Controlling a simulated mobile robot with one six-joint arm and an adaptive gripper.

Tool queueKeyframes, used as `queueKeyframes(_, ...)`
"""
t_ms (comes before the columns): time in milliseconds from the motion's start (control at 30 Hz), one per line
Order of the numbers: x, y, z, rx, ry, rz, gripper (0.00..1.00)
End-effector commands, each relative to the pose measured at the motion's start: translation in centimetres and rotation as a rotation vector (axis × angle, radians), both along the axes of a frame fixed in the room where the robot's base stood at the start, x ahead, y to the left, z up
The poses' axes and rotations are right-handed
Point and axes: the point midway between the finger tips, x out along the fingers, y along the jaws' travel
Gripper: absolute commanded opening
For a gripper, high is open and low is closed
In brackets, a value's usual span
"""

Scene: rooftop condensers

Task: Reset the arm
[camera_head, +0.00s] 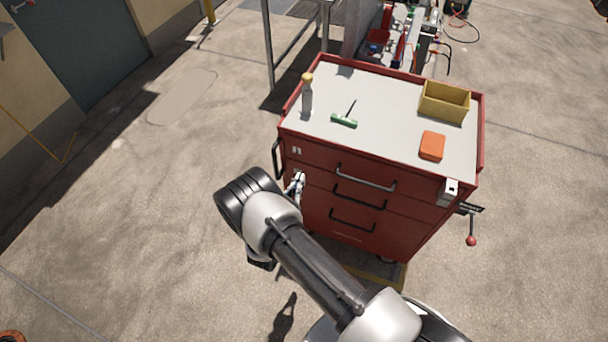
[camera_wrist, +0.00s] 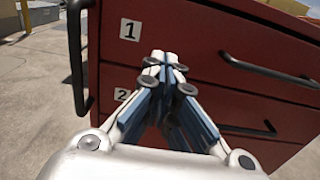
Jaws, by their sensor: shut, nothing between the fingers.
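My gripper (camera_wrist: 165,62) is shut and empty in the wrist view, its fingertips together in front of the red tool cart (camera_wrist: 195,45). Drawer labels "1" and "2" show just behind it. In the head view my gripper (camera_head: 299,178) is partly hidden by my arm, close to the left part of the cart's drawer front. I cannot tell whether it touches the cart. My arm reaches up from the bottom right and bends at its black and white joint. The red cart (camera_head: 410,208) has its drawers closed.
On the cart's top are a bottle (camera_head: 307,95), a green-handled tool (camera_head: 344,120), an orange box (camera_head: 432,146) and a yellow bin (camera_head: 443,102). A red-knobbed lever (camera_head: 471,240) sticks out at the right. A side handle (camera_wrist: 76,55) is near my gripper. Concrete floor at left is clear.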

Motion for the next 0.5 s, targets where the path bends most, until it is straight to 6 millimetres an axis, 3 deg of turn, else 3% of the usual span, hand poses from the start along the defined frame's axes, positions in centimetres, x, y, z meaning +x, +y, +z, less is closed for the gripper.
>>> queueKeyframes(200,-4.0,1.5,0.1,-0.001,0.003,0.004,0.0)
queueKeyframes(500,-5.7,2.0,0.0,-0.001,0.001,-0.001,0.0)
